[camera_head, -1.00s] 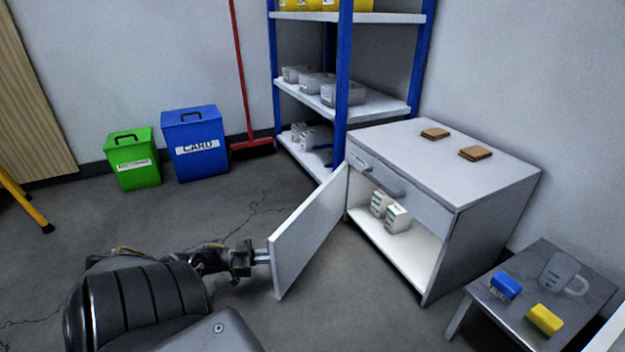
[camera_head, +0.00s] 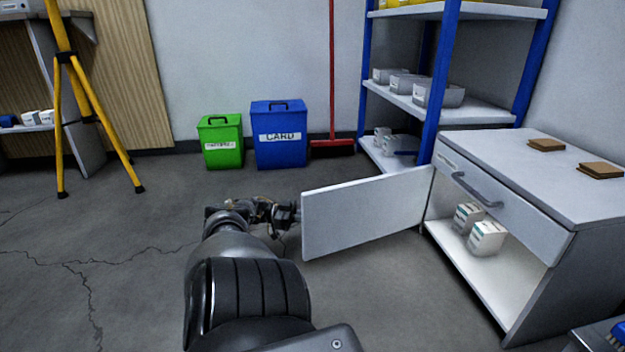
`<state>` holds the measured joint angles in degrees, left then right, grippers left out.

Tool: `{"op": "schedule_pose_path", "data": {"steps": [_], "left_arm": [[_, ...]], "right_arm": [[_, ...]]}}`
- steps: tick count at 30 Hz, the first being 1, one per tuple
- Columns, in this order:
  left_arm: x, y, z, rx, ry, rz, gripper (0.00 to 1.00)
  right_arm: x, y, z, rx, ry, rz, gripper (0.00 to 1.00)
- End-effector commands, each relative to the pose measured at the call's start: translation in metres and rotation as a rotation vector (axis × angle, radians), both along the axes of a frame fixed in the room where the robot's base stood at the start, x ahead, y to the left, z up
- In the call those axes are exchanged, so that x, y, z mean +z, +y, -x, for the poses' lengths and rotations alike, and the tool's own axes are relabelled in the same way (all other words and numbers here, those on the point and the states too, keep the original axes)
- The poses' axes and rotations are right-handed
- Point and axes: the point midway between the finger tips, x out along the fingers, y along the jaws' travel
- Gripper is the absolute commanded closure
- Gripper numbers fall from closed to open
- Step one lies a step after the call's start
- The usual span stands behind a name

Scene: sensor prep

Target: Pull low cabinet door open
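The low grey cabinet (camera_head: 597,262) stands at the right. Its white door (camera_head: 365,215) is swung wide open, with its inner face toward me. The door is hinged at the left side of the cabinet front and reaches out to the left. My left arm comes up from the bottom, and my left gripper (camera_head: 297,213) is at the free edge of the door, on its outer side. The door hides the fingertips and any door handle, so I cannot tell whether the fingers are closed on something. My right gripper is out of view.
White boxes (camera_head: 487,237) stand inside the cabinet, below a drawer with a grey handle (camera_head: 477,190). A blue shelving unit (camera_head: 437,90), a red broom (camera_head: 332,148), blue bin (camera_head: 279,150) and green bin (camera_head: 221,155) are behind. A yellow tripod (camera_head: 95,120) stands left.

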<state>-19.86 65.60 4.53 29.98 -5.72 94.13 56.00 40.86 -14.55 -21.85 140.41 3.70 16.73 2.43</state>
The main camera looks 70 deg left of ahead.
Motion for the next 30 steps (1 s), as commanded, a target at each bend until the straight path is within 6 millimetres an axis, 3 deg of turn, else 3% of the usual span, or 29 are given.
{"op": "schedule_pose_path", "data": {"steps": [12,13,14,25,30], "left_arm": [[0.001,0.001,-0.003,0.001,-0.003,-0.001,1.0],[0.001,0.001,-0.003,0.001,-0.003,-0.001,0.85],[0.001,0.001,-0.003,0.001,-0.003,-0.001,0.83],[0.002,0.004,0.005,0.008,-0.002,-0.001,0.83],[0.018,0.003,0.003,0.006,-0.002,-0.002,0.83]], "right_arm": [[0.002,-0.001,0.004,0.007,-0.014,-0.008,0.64],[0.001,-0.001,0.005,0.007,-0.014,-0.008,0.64],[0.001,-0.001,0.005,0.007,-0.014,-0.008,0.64],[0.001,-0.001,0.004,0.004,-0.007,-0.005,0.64],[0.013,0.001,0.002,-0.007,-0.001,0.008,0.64]]}}
